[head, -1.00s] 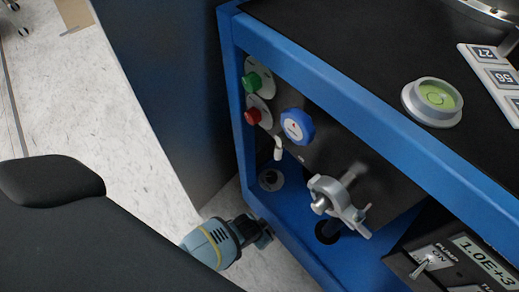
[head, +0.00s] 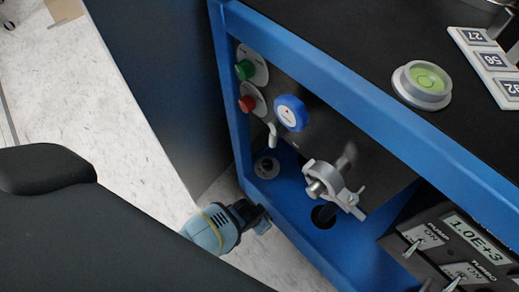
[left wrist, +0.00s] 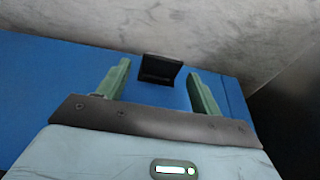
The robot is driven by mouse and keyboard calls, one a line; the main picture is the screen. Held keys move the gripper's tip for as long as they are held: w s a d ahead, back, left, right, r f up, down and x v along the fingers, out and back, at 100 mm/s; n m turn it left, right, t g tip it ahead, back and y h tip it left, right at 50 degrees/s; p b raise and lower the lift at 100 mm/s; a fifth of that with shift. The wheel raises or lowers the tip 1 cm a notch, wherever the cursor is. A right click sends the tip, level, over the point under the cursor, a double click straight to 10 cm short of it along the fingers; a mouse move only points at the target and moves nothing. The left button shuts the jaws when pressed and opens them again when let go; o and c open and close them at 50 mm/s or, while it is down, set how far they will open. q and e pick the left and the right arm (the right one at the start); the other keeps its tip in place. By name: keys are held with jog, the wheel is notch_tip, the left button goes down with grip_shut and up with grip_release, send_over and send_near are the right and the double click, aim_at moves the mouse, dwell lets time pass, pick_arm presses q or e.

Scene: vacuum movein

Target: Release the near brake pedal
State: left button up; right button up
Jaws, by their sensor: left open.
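A small black pedal (left wrist: 160,70), likely the near brake pedal, sticks out by the blue frame of the cart in the left wrist view. My left gripper (left wrist: 158,80) is open, with one green finger on each side of the pedal and gaps between. Whether the pedal is pressed down or up is not clear. In the head view my left gripper (head: 256,216) is low, beside the bottom left corner of the blue cart (head: 300,245). I cannot make out the pedal there. My right gripper is not in view.
The cart's panel holds a green button (head: 245,70), a red button (head: 248,103), a blue-rimmed gauge (head: 290,113) and a metal clamp fitting (head: 330,185). A bubble level (head: 424,82) sits on top. Pale floor (head: 110,110) is clear to the left.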

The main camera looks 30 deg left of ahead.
pick_arm(q)
jog(key=p+v, duration=0.5)
jog(key=v, duration=0.2)
jog(key=shift+r, duration=0.3)
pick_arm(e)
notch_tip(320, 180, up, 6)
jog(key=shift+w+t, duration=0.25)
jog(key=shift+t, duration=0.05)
pick_arm(q)
jog(key=shift+s, duration=0.1)
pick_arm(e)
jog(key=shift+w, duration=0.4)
